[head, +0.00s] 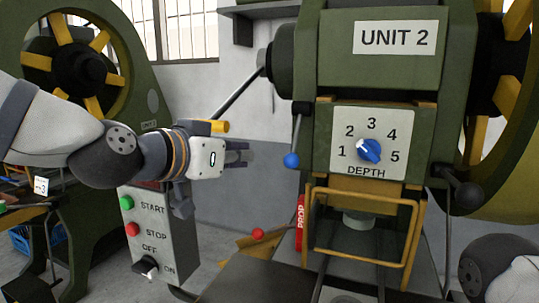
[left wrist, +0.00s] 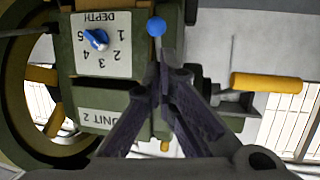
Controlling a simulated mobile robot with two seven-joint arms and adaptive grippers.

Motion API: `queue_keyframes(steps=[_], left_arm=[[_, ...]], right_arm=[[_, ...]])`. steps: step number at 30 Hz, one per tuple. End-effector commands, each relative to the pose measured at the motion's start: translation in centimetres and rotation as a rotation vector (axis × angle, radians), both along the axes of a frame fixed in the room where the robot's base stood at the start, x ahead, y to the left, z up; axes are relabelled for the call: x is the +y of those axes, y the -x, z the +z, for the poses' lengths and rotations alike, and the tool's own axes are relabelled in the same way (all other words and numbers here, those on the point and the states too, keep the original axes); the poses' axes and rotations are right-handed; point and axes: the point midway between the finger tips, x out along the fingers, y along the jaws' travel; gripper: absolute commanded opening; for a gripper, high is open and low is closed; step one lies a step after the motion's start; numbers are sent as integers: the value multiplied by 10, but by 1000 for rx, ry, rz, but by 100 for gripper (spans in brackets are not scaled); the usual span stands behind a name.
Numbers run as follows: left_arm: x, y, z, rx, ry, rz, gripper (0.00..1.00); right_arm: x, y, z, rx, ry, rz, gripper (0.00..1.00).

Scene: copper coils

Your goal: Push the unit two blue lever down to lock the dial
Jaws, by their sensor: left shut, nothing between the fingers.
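The unit two machine carries a blue-ended lever (head: 291,160) on the left of its dial plate. Its rod hangs from a dark pivot, with the blue ball at the lower end. The blue dial (head: 369,150) sits on the white DEPTH plate, numbered 1 to 5. My left gripper (head: 244,152) is shut and empty, left of the ball at about its height, with a gap in the head view. In the left wrist view, the shut fingertips (left wrist: 161,68) point at the blue ball (left wrist: 156,26), overlapping the rod area; no contact is clear. My right gripper is out of view.
A START/STOP control box (head: 152,225) stands below my left arm. A red-ball lever (head: 258,234) and a red PROP bar (head: 299,222) are below the blue ball. A yellow guard frame (head: 362,228) fronts the press. A black-knobbed handle (head: 467,194) is at right.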

Motion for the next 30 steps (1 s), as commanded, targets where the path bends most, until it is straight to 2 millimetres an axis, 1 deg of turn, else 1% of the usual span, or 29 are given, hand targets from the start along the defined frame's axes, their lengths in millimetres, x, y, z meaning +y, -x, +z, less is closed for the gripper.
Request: queue_keyframes(steps=[1,3,6,15,18,21,30], left_arm=[[-4,-11,-17,23,1,1,0],[-11,-23,-25,31,3,0,0],[-21,-42,-33,33,5,1,0],[-51,-93,-46,28,8,1,0],[-58,-105,-48,26,10,1,0],[-61,-111,-48,24,11,1,0],[-63,-114,-47,22,10,1,0]], right_arm=[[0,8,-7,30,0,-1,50],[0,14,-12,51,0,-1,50],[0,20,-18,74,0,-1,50],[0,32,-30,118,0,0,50],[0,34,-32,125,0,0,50],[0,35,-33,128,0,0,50],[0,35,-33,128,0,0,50]])
